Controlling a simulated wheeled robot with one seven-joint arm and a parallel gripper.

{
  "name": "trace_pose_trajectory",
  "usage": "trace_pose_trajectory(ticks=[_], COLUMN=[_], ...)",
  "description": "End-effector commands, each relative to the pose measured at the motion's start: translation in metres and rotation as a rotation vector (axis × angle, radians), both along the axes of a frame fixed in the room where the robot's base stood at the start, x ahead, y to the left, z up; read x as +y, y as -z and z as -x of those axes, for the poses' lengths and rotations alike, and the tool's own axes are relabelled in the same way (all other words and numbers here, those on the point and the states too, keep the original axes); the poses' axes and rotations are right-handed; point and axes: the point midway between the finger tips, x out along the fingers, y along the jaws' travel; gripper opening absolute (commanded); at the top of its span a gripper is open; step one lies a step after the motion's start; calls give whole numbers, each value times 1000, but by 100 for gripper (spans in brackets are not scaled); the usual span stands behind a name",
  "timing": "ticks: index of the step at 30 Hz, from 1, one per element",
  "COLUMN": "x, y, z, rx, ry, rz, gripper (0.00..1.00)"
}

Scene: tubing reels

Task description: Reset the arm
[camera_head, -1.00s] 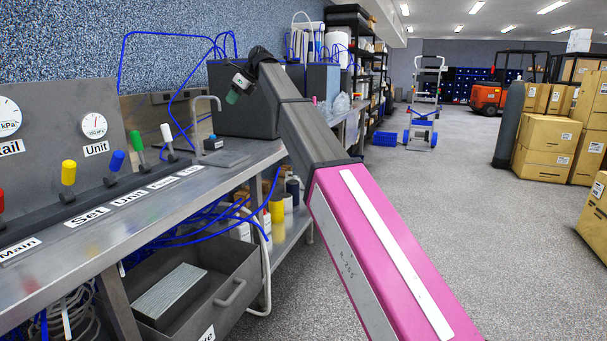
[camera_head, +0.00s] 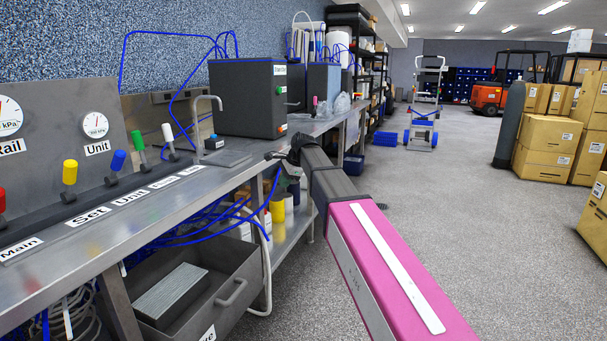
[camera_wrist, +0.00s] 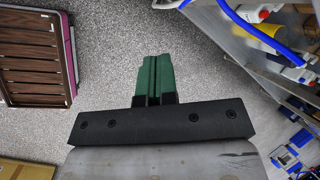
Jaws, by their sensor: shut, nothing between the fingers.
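My gripper (camera_wrist: 154,60) shows in the wrist view with its two green fingers pressed together and nothing between them. It points down over bare speckled floor. In the head view my pink and grey arm reaches forward from the lower right, and its dark wrist end is beside the front edge of the steel bench (camera_head: 150,215). The green fingers cannot be made out in the head view.
A dark box unit (camera_head: 245,98) stands on the bench. Blue tubes and a yellow bottle (camera_head: 277,211) are under it, close to my wrist. An open drawer (camera_head: 226,311) juts out below. The floor (camera_head: 470,210) to the right is clear up to the cartons (camera_head: 545,143).

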Motion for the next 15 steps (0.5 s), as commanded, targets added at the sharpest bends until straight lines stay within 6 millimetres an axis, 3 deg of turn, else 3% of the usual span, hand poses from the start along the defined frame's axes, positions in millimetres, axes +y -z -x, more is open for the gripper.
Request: trace_pose_trajectory(ticks=[1,6,15], x=[-20,-74,-163], y=[28,102,210], z=[17,52,137], rx=[-15,-71,-123], ry=[-42,-213,-556], rz=[30,136,304], gripper=[0,0,0])
